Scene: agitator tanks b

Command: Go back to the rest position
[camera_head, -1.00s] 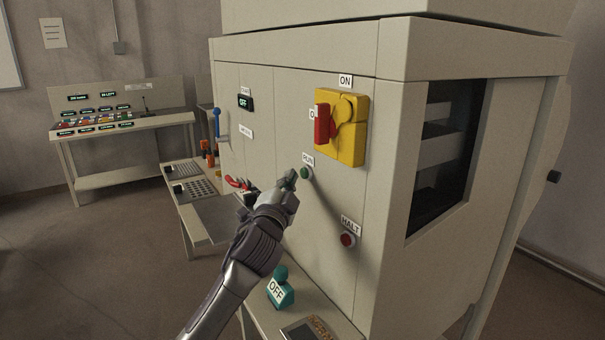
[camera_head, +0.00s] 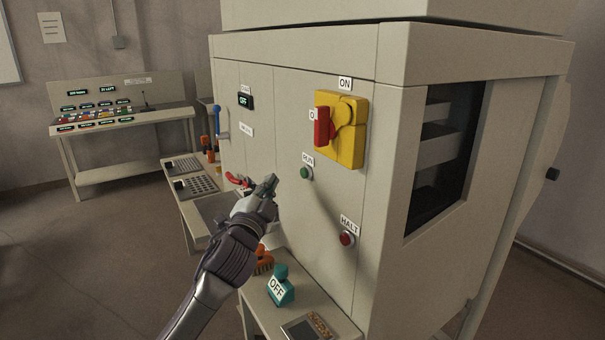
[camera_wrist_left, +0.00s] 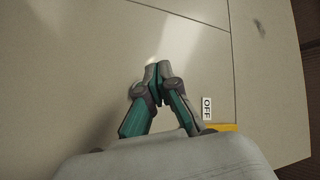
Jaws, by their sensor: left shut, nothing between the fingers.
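My left gripper (camera_head: 270,183) is shut and empty in front of the beige cabinet (camera_head: 290,110), left of and slightly below the green RUN button (camera_head: 306,173). In the left wrist view its fingertips (camera_wrist_left: 155,66) are together before the bare cabinet panel (camera_wrist_left: 75,60). I cannot tell the exact gap to the panel. An OFF label (camera_wrist_left: 207,108) and a yellow edge (camera_wrist_left: 222,127) show beside the gripper there. My right gripper is not in view.
The cabinet carries a yellow switch with a red handle (camera_head: 322,127) and a red HALT button (camera_head: 347,238). A control desk (camera_head: 125,120) stands at the back left. Open floor (camera_head: 80,250) lies left.

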